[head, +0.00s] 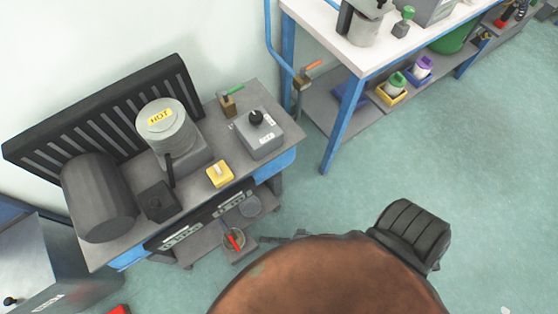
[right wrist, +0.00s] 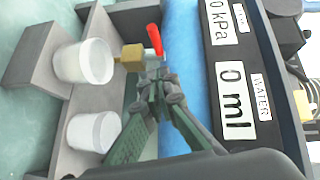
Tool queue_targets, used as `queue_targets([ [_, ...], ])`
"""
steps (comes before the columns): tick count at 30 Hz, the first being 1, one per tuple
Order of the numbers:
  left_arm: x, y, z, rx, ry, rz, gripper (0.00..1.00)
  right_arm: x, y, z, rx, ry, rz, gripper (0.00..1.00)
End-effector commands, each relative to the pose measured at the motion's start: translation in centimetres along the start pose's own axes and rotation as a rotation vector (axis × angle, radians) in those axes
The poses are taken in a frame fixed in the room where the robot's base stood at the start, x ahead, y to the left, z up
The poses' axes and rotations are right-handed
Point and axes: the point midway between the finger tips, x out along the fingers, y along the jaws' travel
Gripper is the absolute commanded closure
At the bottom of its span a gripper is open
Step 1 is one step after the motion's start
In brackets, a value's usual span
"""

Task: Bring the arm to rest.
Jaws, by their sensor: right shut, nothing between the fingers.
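My right gripper (right wrist: 157,82) is shut and empty in the right wrist view. Its fingertips appear close to a brass valve (right wrist: 132,57) with a red handle (right wrist: 154,38); I cannot tell whether they touch. In the head view a dark part of my right gripper (head: 276,239) shows low in the picture, beside the bench's lower shelf and to the right of the red handle (head: 234,239). A large brown rounded surface (head: 330,280) hides much of what lies below it. My left gripper is not in view.
Two pale cups (right wrist: 84,61) (right wrist: 92,132) stand left of the fingers on a grey shelf. Displays (right wrist: 232,100) reading 0 ml and 0 kPa are to the right. The bench holds a HOT-labelled pot (head: 168,128) and grey box (head: 258,133). Green floor (head: 490,170) is clear at right.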

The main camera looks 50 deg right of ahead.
Motion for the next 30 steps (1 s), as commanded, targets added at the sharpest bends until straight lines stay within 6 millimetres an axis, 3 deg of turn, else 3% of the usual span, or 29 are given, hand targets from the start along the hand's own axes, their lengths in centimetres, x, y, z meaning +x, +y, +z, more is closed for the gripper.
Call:
queue_targets([
  [3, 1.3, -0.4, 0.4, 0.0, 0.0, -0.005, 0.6, -2.1, -0.2, 0.2, -0.001, -0.001, 0.0, 1.0],
  [9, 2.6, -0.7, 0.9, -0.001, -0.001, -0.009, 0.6, -3.9, -0.1, 0.4, -0.001, -0.001, 0.0, 1.0],
  [20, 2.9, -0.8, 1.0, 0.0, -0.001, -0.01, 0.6, -3.9, 0.2, 0.4, -0.013, 0.004, 0.015, 1.0],
  [26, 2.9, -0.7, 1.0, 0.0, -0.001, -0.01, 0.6, -3.1, 3.5, -0.1, -0.178, 0.026, 0.219, 1.0],
  [30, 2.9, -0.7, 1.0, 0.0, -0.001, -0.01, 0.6, -4.3, 7.3, -1.0, -0.355, -0.008, 0.47, 1.0],
])
